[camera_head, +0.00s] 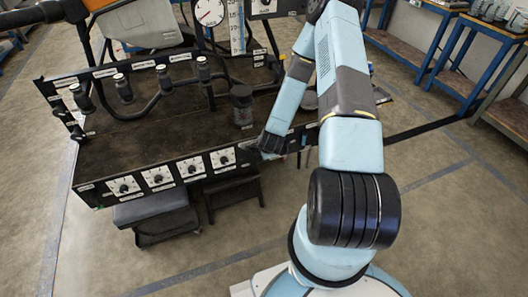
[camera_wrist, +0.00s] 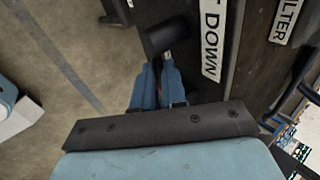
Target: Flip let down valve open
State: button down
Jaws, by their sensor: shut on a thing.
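The let down valve (camera_wrist: 167,36) shows in the wrist view as a dark cylindrical part beside a white label (camera_wrist: 211,38) reading "T DOWN", its first letters cut off. My gripper (camera_wrist: 158,72) has its blue fingers close together just below that part, shut on a small piece of the valve, mostly hidden between the fingers. A bit of red shows there. In the head view my gripper (camera_head: 262,149) is at the right part of the bench's front edge, and the valve is hidden there.
The black bench (camera_head: 150,137) carries several dial controls along its front panel and hoses at the back. A dark jar (camera_head: 242,105) stands near my arm. A "FILTER" label (camera_wrist: 285,20) is right of the valve. Dark stools stand below; the floor in front is open.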

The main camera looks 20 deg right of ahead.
jog(key=shift+s+a+r+h, duration=0.1)
jog(key=shift+s+a+h, duration=0.05)
jog(key=shift+h, duration=0.25)
jog(key=c, duration=1.2)
grip_release()
